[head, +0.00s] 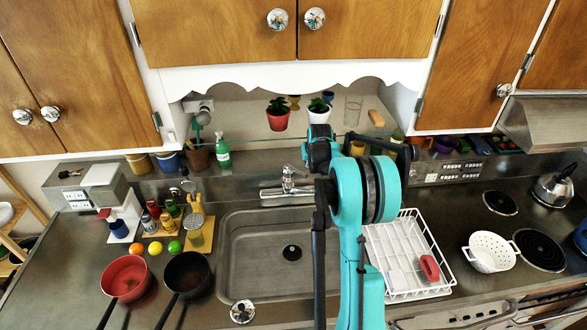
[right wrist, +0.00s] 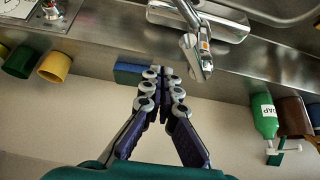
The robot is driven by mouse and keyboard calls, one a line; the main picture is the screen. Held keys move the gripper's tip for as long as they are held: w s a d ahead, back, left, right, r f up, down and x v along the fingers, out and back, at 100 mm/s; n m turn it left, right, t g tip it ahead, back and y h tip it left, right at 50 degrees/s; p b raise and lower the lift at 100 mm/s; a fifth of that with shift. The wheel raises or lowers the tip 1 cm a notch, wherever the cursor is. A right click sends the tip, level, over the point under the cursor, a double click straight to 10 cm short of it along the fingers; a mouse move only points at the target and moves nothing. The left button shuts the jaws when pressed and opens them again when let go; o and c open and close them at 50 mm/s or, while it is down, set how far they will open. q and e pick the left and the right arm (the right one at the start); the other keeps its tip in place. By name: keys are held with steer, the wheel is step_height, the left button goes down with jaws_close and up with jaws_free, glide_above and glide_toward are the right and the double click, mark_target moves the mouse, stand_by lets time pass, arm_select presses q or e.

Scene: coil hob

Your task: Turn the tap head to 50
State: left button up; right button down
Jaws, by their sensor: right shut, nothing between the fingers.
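The chrome tap (head: 288,180) stands at the back edge of the steel sink, left of my right arm in the head view. In the right wrist view the tap (right wrist: 201,50) is at the upper middle, with a small orange mark on its head and a wide chrome base (right wrist: 228,22) behind. My right gripper (right wrist: 163,74) is shut and empty, its fingertips just left of the tap in that view, with a visible gap. In the head view my teal right arm hides its fingers. My left gripper is in neither view.
The sink (head: 262,245) is empty. A white dish rack (head: 408,255) stands right of it. Bottles, a red pot (head: 126,277) and a dark pan (head: 187,272) stand left. A green soap bottle (right wrist: 264,115) and a blue block (right wrist: 127,73) flank my gripper in the wrist view.

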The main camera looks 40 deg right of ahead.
mark_target(302, 173)
stand_by(0.4)
step_height(302, 173, down, 4)
steer(key=b, duration=0.3)
stand_by(0.4)
steer(key=shift+a, duration=0.1)
steer(key=shift+w+a+b, duration=0.3)
steer(key=shift+a, duration=0.4)
steer(key=shift+a, duration=0.85)
stand_by(0.4)
